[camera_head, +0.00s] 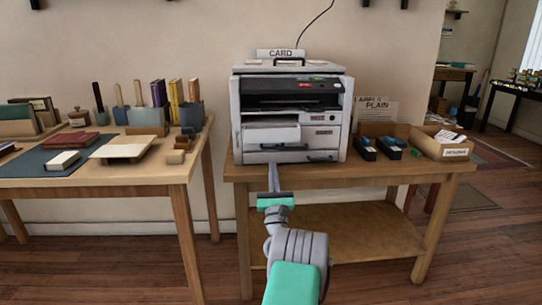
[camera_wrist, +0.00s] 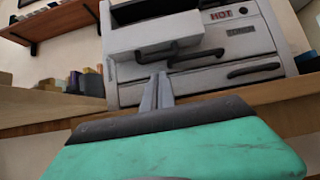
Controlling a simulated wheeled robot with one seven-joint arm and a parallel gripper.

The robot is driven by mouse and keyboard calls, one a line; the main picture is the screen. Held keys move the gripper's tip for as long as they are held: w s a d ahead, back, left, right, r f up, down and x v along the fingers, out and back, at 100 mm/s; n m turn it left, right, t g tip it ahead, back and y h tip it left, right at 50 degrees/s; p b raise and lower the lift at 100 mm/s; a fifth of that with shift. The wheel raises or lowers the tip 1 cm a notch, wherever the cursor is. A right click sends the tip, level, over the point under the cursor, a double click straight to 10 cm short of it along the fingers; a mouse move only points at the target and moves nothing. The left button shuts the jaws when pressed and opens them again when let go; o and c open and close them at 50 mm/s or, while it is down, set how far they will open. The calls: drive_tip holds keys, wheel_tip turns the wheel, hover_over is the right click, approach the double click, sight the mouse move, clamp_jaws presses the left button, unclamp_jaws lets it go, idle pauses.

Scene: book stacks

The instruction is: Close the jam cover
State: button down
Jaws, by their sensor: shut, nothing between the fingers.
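A grey card machine (camera_head: 290,90) stands on a wooden table. On its front left, a pale panel, which looks like the jam cover (camera_head: 271,134), juts out from the face. In the wrist view this cover (camera_wrist: 150,36) sticks out toward me, with a dark handle (camera_wrist: 180,50) just below it. My gripper (camera_head: 272,168) is shut and empty. It is in front of the machine's lower left, below the cover. In the wrist view its fingertips (camera_wrist: 160,76) point up at the handle area; whether they touch anything I cannot tell.
A lower drawer with a dark handle (camera_wrist: 253,69) spans the machine's base. Blue-black dispensers (camera_head: 364,147) and a cardboard box (camera_head: 440,145) stand to the right. A table with books (camera_head: 123,147) is at left. The lower shelf (camera_head: 355,230) is bare.

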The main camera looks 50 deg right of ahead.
sight(272, 155)
drive_tip(key=p+x, duration=0.3)
drive_tip(key=x, duration=0.2)
drive_tip(key=shift+a+r, duration=0.1)
drive_tip(key=shift+w+d+p, duration=0.15)
drive_tip(key=shift+d+p, duration=0.1)
drive_tip(key=shift+p, duration=0.05)
drive_tip(key=shift+r+p, duration=0.2)
drive_tip(key=shift+p, duration=0.2)
drive_tip(key=shift+a+r+g+y+p, duration=0.1)
drive_tip(key=shift+r+g+y+p, duration=0.2)
drive_tip(key=shift+p, duration=0.95)
drive_tip(key=shift+a+f+p, duration=0.1)
drive_tip(key=shift+f+p, duration=0.1)
drive_tip(key=shift+p, duration=0.2)
drive_tip(key=shift+y+p, duration=0.3)
